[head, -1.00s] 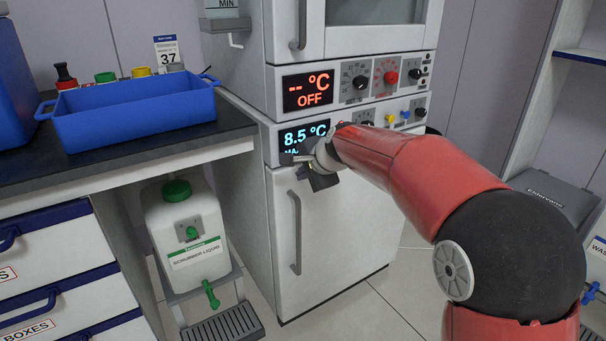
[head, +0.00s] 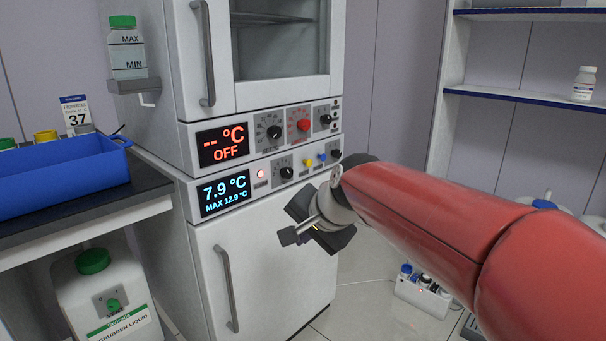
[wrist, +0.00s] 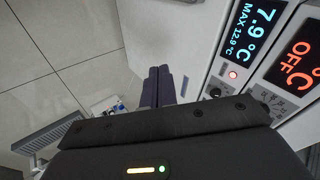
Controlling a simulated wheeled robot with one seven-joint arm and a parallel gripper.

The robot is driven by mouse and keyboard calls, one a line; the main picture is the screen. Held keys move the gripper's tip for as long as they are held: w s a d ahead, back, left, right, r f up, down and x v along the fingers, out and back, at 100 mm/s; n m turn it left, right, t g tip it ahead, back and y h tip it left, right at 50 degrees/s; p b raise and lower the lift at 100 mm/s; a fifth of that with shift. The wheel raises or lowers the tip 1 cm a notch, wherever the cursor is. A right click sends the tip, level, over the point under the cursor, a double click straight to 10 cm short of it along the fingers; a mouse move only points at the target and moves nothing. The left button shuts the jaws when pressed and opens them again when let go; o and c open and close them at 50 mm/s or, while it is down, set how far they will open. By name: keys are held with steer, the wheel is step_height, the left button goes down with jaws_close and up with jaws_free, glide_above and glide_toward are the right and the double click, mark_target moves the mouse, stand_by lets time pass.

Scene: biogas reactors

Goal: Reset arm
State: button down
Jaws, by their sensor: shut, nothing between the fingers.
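My red arm (head: 430,220) reaches in from the right in the head view. My gripper (head: 288,237) is in front of the upper part of the lower white cabinet door (head: 270,270). In the wrist view its two dark fingers (wrist: 158,86) lie side by side, shut with nothing between them. The fingers look apart from the cabinet, though the exact gap is hard to tell. The lower display (head: 224,193) reads 7.9 °C, MAX 12.9 °C, and shows again in the wrist view (wrist: 250,30). A red light (head: 261,173) glows beside it.
The upper display (head: 222,145) reads OFF. A vertical handle (head: 228,290) is on the lower door. A blue tray (head: 60,185) sits on the left counter, with a scrubber liquid canister (head: 105,300) below. A bottle carrier (head: 424,290) stands on the floor. Shelves (head: 520,95) are at right.

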steer(key=s+d+f+n+h, duration=0.2)
steer(key=s+d+f, duration=0.3)
steer(key=s+d, duration=0.4)
steer(key=s+d+f+n+h, duration=0.3)
steer(key=s+d, duration=0.6)
steer(key=s, duration=0.3)
step_height(320, 180, down, 2)
steer(key=shift+s+d+f+n+g, duration=0.1)
steer(key=shift+s+d+n+g, duration=0.15)
steer(key=shift+s+n+g, duration=0.2)
